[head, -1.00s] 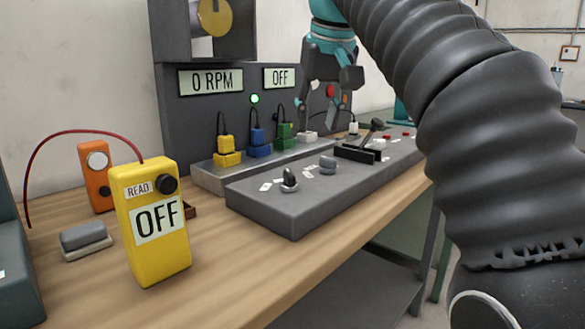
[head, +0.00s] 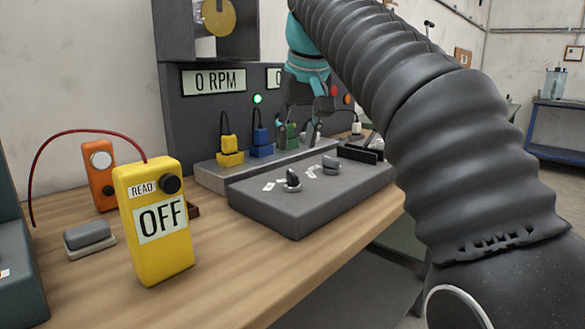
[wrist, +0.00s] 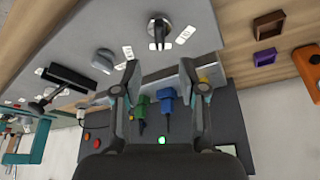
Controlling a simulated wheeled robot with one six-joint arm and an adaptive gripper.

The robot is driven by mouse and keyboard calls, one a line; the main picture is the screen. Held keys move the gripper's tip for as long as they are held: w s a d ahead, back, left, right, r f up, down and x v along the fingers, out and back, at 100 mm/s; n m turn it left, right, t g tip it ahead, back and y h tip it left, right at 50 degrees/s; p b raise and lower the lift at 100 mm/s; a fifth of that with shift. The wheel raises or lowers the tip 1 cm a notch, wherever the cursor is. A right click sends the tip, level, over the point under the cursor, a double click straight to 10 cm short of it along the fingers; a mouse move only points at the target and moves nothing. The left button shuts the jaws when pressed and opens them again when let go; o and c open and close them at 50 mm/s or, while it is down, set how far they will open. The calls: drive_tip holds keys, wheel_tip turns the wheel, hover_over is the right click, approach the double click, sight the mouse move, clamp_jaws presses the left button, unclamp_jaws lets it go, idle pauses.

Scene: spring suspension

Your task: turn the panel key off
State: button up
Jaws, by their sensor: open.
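My gripper (head: 298,132) is open and empty, above the back of the panel near the plugs. Both spread fingers also show in the wrist view (wrist: 160,67). Nothing touches the switch.
A grey knob (head: 331,166) sits just right of the switch. Yellow (head: 229,153), blue (head: 261,145) and green plugs (wrist: 140,106) stand behind the panel. A yellow meter (head: 155,220) reading OFF stands at the left. The bench (head: 235,265) before the panel is clear.

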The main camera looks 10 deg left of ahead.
sight(292, 172)
drive_tip(key=x, duration=0.8)
clamp_jaws()
